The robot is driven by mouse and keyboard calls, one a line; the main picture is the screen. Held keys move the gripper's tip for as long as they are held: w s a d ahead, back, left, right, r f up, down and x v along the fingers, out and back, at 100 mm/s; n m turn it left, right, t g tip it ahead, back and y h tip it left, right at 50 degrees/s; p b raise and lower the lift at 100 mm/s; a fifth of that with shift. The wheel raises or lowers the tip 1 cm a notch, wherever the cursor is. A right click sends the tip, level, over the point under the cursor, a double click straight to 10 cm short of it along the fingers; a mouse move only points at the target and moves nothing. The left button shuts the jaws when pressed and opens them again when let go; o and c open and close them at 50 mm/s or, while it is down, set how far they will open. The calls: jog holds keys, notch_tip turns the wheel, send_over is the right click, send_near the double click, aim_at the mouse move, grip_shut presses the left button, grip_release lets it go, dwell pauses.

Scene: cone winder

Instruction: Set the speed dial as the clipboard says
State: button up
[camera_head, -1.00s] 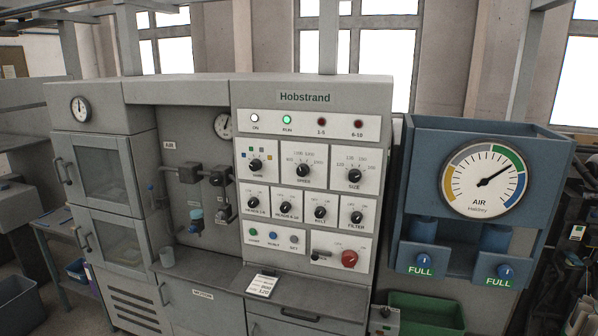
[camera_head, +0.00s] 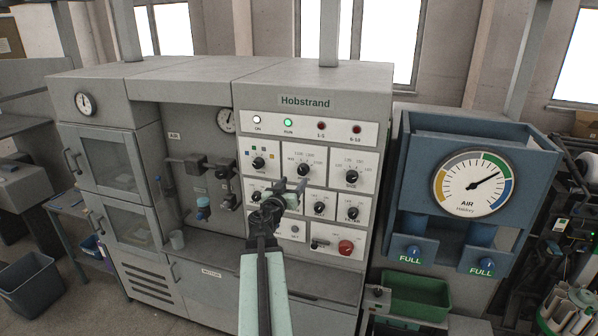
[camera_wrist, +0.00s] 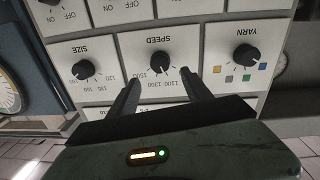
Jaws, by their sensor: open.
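The speed dial is a black knob on a white panel of the grey machine. It shows in the head view (camera_head: 303,170) and, upside down, in the wrist view (camera_wrist: 159,62), with numbers around it. Its exact setting is too small to read. My gripper (camera_wrist: 160,78) is open and empty, its two dark fingers on either side of the dial in the picture. I cannot tell whether they touch the panel. In the head view my gripper (camera_head: 292,188) is just below the speed dial. The clipboard is not visible now; my arm covers that part of the bench.
The size dial shows in the wrist view (camera_wrist: 83,70) and the yarn dial (camera_wrist: 245,55) on the other side. A red knob (camera_head: 346,247) sits lower on the panel. A blue air unit (camera_head: 480,182) with a gauge stands at right. A green bin (camera_head: 415,295) is below it.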

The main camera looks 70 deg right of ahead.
aim_at(301, 172)
jog(key=d, duration=0.7)
jog(key=shift+d, duration=0.35)
jog(key=shift+a, duration=0.1)
jog(key=c, duration=1.2)
jog(key=shift+w+a, duration=0.1)
jog(key=shift+a, duration=0.05)
grip_shut()
jog(key=shift+n, duration=1.9)
jog(key=shift+n+b, duration=0.45)
jog(key=shift+n, duration=1.65)
